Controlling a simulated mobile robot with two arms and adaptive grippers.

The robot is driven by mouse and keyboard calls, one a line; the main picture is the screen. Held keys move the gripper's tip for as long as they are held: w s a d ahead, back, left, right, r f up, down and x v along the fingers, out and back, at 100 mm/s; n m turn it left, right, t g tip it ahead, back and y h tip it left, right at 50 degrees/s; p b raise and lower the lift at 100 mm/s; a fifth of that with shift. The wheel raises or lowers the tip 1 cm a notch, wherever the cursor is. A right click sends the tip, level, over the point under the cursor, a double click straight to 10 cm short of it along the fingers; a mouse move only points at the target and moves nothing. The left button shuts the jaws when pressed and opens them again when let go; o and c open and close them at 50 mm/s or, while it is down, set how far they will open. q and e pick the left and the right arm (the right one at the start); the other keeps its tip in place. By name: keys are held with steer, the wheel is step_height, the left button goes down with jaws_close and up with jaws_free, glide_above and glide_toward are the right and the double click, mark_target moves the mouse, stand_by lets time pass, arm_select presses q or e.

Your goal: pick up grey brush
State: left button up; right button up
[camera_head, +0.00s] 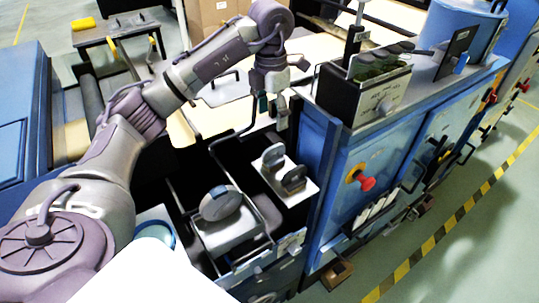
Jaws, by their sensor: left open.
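My left gripper (272,112) hangs pointing down at the upper middle of the head view, over the pale surface behind the open frame. Its fingers are small and partly blurred, and I see nothing held between them. I cannot surely make out a grey brush. A grey round piece (220,206) lies on a metal tray in the lower middle, below and left of the gripper. Two grey disc-like pieces (292,179) stand on a pale plate below the gripper, apart from it. My right gripper is not in view.
A blue machine cabinet (375,165) with a red knob (366,183) stands to the right. A black box (362,94) with dark rounded items sits on it. A side table (125,27) is at the upper left. Yellow-black floor tape (455,218) borders open floor at right.

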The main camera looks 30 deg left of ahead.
arm_select(q)
steer(key=p, duration=0.2)
glide_above(275, 148)
steer(key=shift+y, duration=0.3)
steer(key=f, duration=0.5)
steer(key=shift+w+d+f, duration=0.1)
steer(key=shift+w+f, duration=0.1)
steer(key=shift+f, duration=0.05)
steer(key=f, duration=0.2)
steer(key=shift+a+f, duration=0.3)
steer(key=shift+s+d+f+p, duration=0.1)
steer(key=shift+s+f+p, duration=0.05)
steer(key=shift+f+p, duration=0.7)
steer(key=f+p, duration=0.2)
steer(key=f, duration=0.1)
steer(key=shift+s+f, duration=0.2)
steer(key=shift+f, duration=0.4)
steer(key=shift+w, duration=0.1)
steer(key=shift+c, duration=1.8)
steer(key=c, duration=0.9)
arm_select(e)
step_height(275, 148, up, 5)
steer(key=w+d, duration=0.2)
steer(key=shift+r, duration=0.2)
